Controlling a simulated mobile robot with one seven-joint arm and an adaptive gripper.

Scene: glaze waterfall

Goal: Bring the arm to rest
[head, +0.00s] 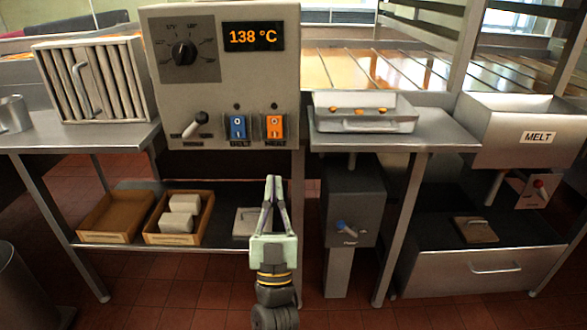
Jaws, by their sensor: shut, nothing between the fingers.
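My gripper (274,182) is in the lower middle of the head view, pointing up and away. Its two fingers come together at the tips, and nothing is held between them. My arm (275,287) runs down from it to the bottom edge. The fingertips appear in front of the gap under the control panel (270,80), below its switches. I cannot tell from this one view how far they are from the panel.
A steel table (75,135) stands left and another (440,133) right. A grey box (352,210) with a blue lever is right of my gripper. Wooden trays (115,217) lie on the lower left shelf. The tiled floor (190,290) in front is clear.

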